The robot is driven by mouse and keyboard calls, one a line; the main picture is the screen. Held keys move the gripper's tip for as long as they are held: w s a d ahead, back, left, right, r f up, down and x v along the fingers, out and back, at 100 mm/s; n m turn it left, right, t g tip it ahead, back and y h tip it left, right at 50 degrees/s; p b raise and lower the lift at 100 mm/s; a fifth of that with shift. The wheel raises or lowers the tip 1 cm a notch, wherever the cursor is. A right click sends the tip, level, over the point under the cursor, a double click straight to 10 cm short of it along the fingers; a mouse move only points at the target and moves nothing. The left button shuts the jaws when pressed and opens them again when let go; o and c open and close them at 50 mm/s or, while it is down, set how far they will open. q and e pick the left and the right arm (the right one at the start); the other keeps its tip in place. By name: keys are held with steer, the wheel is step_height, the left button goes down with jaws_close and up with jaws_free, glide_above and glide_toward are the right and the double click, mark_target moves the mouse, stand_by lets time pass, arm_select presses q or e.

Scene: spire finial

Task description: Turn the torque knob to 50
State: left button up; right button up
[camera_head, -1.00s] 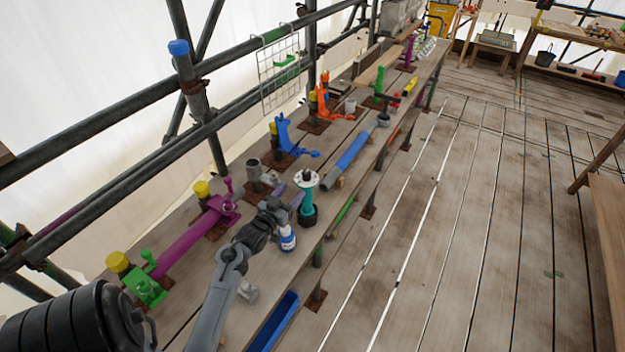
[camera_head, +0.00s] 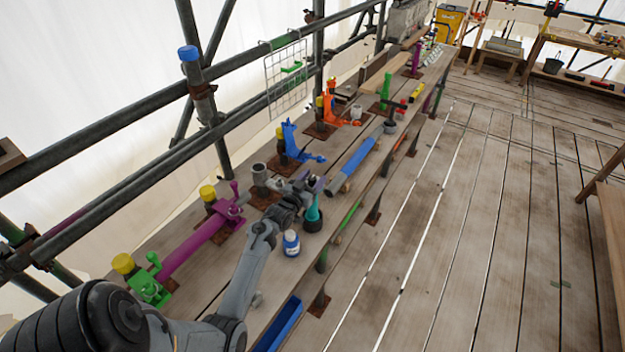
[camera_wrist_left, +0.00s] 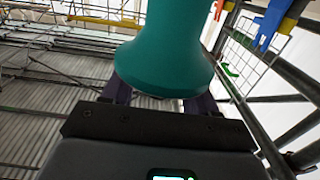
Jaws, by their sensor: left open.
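The teal tool (camera_head: 313,210), which appears to carry the torque knob, stands upright in a black base on the plank bench. The gripper hides its top in the head view, so no dial or number is readable. My left gripper (camera_head: 308,182) is at its upper part. In the left wrist view the flared teal body (camera_wrist_left: 165,62) fills the upper middle, in front of the two spread, dark purple fingers (camera_wrist_left: 160,95). The left gripper is open; I cannot tell whether a finger touches the tool. My right gripper is not in view.
A white and blue bottle (camera_head: 291,243) stands just in front of the tool. A blue tube (camera_head: 352,165) lies beyond it, and a grey cup (camera_head: 260,175) stands behind. A blue trough (camera_head: 279,325) is at the bench's front edge. Scaffold rails (camera_head: 110,115) run along the left.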

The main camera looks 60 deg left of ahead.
arm_select(q)
steer(key=c, duration=0.9)
steer(key=shift+c, duration=0.2)
steer(key=shift+n+y, duration=0.3)
steer(key=shift+y, duration=0.2)
